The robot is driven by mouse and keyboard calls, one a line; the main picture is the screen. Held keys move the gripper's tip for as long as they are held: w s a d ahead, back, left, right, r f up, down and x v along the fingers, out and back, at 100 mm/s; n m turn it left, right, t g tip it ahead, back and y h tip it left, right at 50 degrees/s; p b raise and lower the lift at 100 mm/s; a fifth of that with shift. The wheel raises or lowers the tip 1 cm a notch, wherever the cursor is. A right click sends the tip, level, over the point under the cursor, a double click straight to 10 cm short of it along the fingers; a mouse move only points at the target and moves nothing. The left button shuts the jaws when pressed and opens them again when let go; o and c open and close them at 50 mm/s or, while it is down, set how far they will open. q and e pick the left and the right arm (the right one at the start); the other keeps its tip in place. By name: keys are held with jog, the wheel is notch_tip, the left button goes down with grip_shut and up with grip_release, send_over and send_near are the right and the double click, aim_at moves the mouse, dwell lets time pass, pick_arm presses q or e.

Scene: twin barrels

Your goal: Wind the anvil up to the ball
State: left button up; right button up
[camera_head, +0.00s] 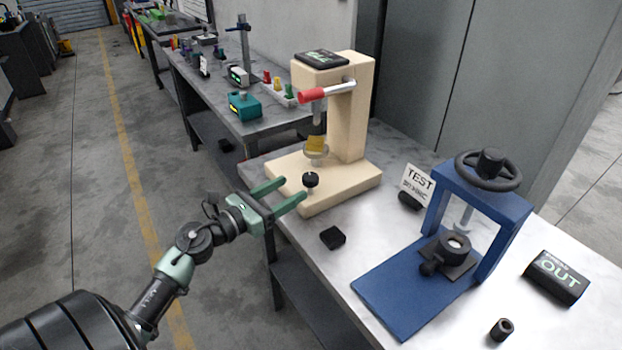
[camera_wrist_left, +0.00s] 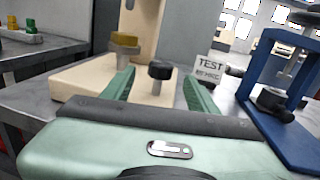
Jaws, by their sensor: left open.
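The cream bench tester (camera_head: 350,115) stands at the back left of the bench, with a red-handled lever (camera_head: 313,95). A grey spindle (camera_head: 317,126) hangs over a yellow block (camera_head: 316,144) on a round pale disc (camera_head: 315,154), probably the anvil. No ball can be made out. A black knob (camera_head: 310,180) on a short grey post rises from the tester's base in front of the disc. My left gripper (camera_head: 295,189) is open and empty at the base's front edge. In the left wrist view the knob (camera_wrist_left: 160,70) shows between the fingers, apparently beyond their tips. My right gripper is out of view.
A blue press (camera_head: 395,296) with a black handwheel stands on the right of the bench. A TEST sign (camera_head: 416,184), a small black block (camera_head: 332,238), an OUT box (camera_head: 556,277) and a black cylinder (camera_head: 501,329) lie around it. Open floor lies left.

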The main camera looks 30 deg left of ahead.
aim_at(304, 183)
pick_arm(q)
jog(key=shift+w+f+m, duration=0.1)
jog(key=shift+w+m, duration=0.05)
jog(key=shift+m, duration=0.25)
jog(key=shift+w+d, duration=0.15)
jog(key=shift+w, duration=0.2)
jog(key=p+x, duration=0.1)
jog(key=x, duration=0.4)
jog(key=shift+w+d+p, duration=0.1)
jog(key=shift+w+p, duration=0.05)
jog(key=shift+p, duration=0.25)
jog(key=shift+w+d+f, duration=0.1)
jog(key=shift+w+d, duration=0.1)
jog(key=shift+w, duration=0.45)
jog(key=c, duration=1.3)
